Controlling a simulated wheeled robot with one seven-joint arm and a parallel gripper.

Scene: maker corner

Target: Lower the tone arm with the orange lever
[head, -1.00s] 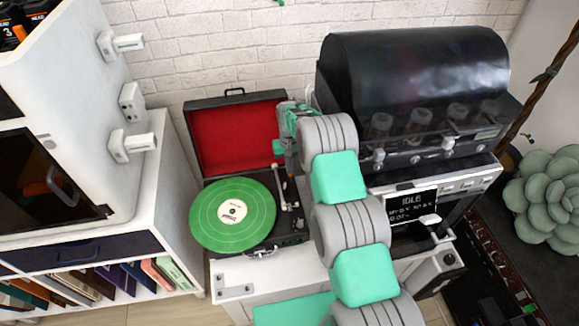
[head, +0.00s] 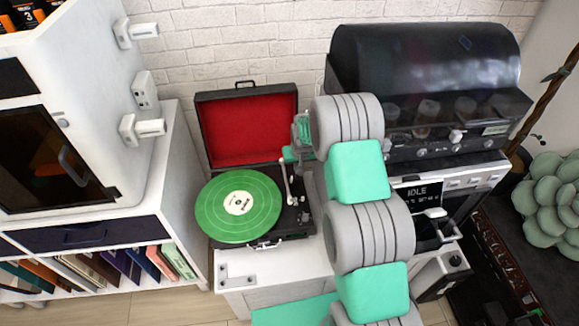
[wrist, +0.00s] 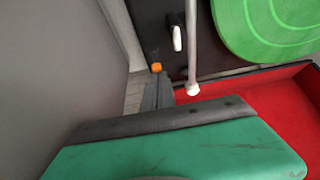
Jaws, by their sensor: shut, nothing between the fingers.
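The orange lever (wrist: 156,67) shows as a small orange tip on the dark deck of the record player in the wrist view. I cannot make it out in the head view. My gripper (wrist: 154,92) is shut and empty, its dark fingertips right by the orange tip; I cannot tell whether they touch. In the head view my arm mostly hides the gripper. The pale tone arm (wrist: 191,45) runs beside the green record (wrist: 270,25), apart from its edge. It also shows in the head view (head: 286,182), right of the record (head: 238,206). Its height is unclear.
The player's open red-lined lid (head: 250,128) stands behind the deck. A small white handle (wrist: 177,38) lies between lever and tone arm. A black-domed machine (head: 425,85) stands close on the right, a white cabinet (head: 90,100) on the left.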

